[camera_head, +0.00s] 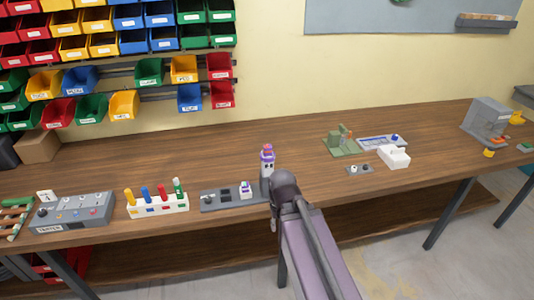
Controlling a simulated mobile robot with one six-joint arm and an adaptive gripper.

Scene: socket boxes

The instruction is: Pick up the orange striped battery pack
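My gripper (280,185) is over the front edge of the bench near the middle of the picture. It is seen from behind, its fingers are hidden, and I cannot tell whether they are open. Just beyond it stands an upright grey piece with a white and purple top (267,156) showing a little orange-red. I cannot tell whether my gripper touches it, or whether it is the orange striped battery pack. A small white and purple block (246,189) sits in a grey dock (213,205) to the left. No pack with clear orange stripes can be made out.
A white rack (160,209) with several coloured cylinders and a grey tester box (72,212) stand at left. A green fixture (342,150), a white block (395,157) and a grey machine (487,120) are at right. The bench (215,155) behind the dock is clear.

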